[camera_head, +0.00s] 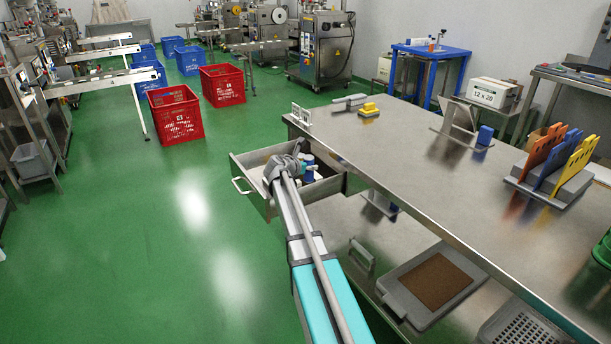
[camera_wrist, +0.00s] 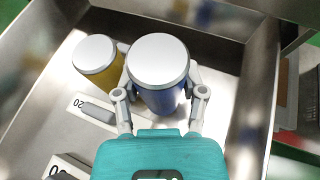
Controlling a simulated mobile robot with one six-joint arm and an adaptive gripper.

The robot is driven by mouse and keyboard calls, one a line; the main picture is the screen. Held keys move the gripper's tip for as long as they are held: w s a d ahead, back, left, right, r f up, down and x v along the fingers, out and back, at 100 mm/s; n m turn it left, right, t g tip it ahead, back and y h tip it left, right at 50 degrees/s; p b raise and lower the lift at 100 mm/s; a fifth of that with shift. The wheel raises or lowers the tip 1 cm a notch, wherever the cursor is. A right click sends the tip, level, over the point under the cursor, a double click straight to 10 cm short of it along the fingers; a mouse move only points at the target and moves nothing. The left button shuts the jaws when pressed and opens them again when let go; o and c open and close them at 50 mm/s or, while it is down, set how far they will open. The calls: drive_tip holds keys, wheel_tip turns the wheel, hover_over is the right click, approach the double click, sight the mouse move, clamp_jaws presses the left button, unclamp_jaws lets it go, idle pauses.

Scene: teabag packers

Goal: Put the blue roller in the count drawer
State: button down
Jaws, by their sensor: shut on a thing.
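The blue roller (camera_wrist: 162,100), a cylinder with a pale round top, stands between the fingers of my gripper (camera_wrist: 160,88). My gripper is shut on it. The roller is over or inside the open drawer (camera_wrist: 50,75); I cannot tell whether its base touches the floor. In the head view the drawer (camera_head: 247,184) is pulled out from the steel table, and the blue roller (camera_head: 309,173) shows partly behind my gripper. A yellow roller (camera_wrist: 98,60) stands in the drawer just left of the blue one.
Pale cards marked 20 (camera_wrist: 78,103) lie on the drawer floor. The steel table (camera_head: 400,150) holds a yellow object (camera_head: 369,109) and a rack of coloured paddles (camera_head: 550,160). Red crates (camera_head: 175,115) stand on the green floor. The drawer's right side has bare room.

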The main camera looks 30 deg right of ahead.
drive_tip(key=shift+f+b, duration=0.6)
drive_tip(key=shift+f, duration=0.35)
drive_tip(key=shift+f, duration=0.15)
drive_tip(key=shift+c, duration=2.2)
unclamp_jaws()
drive_tip(key=shift+r, duration=0.25)
drive_tip(key=p+v, duration=0.4)
drive_tip(key=v, duration=0.8)
drive_tip(key=shift+p, duration=0.35)
